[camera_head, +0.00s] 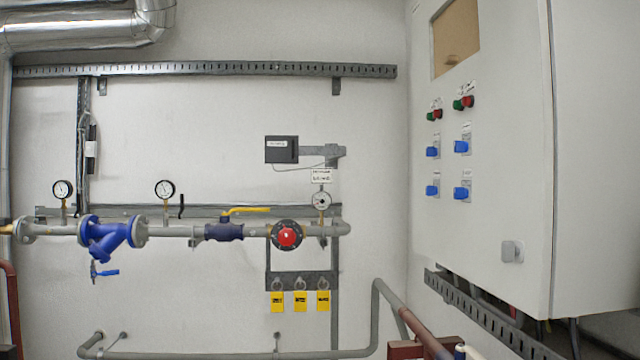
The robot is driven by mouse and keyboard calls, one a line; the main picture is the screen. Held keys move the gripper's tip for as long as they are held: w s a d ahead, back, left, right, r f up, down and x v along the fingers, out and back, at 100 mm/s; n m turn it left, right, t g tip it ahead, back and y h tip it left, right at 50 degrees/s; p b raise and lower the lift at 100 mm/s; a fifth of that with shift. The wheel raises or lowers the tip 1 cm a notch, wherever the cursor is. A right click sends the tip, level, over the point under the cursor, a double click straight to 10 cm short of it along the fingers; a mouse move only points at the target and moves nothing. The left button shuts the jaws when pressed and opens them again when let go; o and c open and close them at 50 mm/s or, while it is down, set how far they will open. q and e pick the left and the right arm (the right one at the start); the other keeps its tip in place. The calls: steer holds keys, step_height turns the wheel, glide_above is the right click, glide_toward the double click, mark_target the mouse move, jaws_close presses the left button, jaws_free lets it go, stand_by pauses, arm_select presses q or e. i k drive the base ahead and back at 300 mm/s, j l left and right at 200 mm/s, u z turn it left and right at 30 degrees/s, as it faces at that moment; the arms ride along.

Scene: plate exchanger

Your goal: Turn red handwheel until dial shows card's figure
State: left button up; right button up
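Neither of my grippers shows in the head view.
A yellow lever (245,210) tops the blue valve left of the handwheel. Two more gauges (63,189) (165,189) stand further left near a blue strainer (105,233). Yellow tags (300,301) hang below. A white cabinet (485,160) juts out at right.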

mark_target(287, 237)
steer(key=i+j+z, duration=0.15)
steer(key=i, duration=0.4)
steer(key=i+j+z, duration=0.1)
steer(key=i, duration=0.4)
steer(key=i+j+z, duration=0.15)
steer(key=i+j, duration=0.15)
steer(key=i, duration=0.25)
steer(key=i+j+z, duration=0.1)
steer(key=i+j, duration=0.2)
steer(key=i, duration=0.2)
